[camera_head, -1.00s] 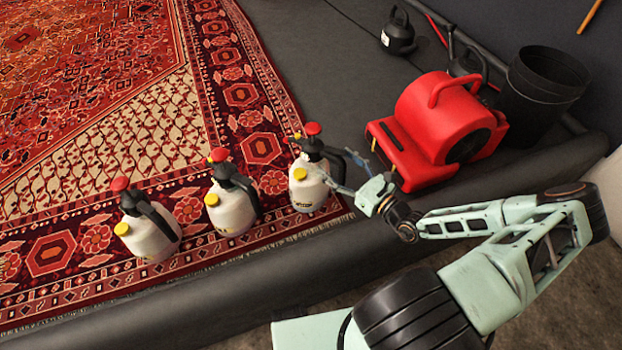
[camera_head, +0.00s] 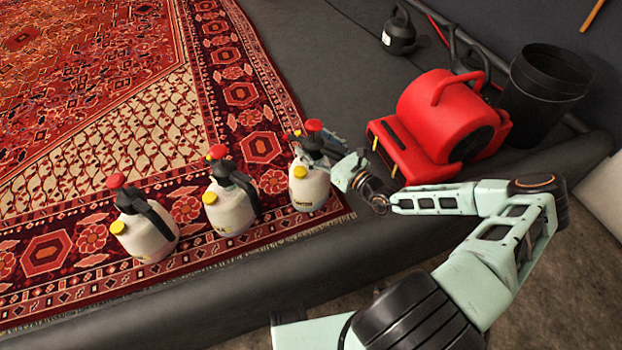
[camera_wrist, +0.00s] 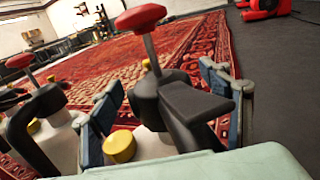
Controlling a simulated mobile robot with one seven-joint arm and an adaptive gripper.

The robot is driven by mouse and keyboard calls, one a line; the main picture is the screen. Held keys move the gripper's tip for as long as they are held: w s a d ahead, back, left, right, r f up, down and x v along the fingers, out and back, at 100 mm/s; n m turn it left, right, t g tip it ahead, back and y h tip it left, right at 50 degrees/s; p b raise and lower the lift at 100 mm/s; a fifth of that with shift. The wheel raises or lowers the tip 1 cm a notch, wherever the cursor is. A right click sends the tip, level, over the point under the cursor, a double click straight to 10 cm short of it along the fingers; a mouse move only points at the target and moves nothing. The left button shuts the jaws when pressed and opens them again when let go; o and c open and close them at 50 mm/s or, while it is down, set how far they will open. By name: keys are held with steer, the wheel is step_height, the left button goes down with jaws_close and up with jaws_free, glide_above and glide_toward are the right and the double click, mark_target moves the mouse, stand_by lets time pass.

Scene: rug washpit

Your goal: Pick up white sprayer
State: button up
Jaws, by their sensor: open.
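Three white sprayers with black tops, red knobs and yellow caps stand in a row on the patterned rug (camera_head: 95,60): a left one (camera_head: 145,238), a middle one (camera_head: 230,212) and a right one (camera_head: 308,193). My gripper (camera_head: 318,145) is at the black top of the right sprayer. In the wrist view, the open fingers of my gripper (camera_wrist: 165,115) stand on either side of that sprayer's black head (camera_wrist: 150,98), below its red knob (camera_wrist: 140,18). Its body is mostly hidden there. Contact with the fingers cannot be told.
A red blower (camera_head: 440,125) stands right of my gripper, with a black bucket (camera_head: 543,85) behind it. A small black container (camera_head: 398,35) is at the back. The neighbouring sprayer shows close at the left in the wrist view (camera_wrist: 62,140). Dark floor lies between rug and blower.

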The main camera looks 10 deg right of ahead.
jaws_close()
steer(key=shift+r, duration=0.2)
stand_by(0.4)
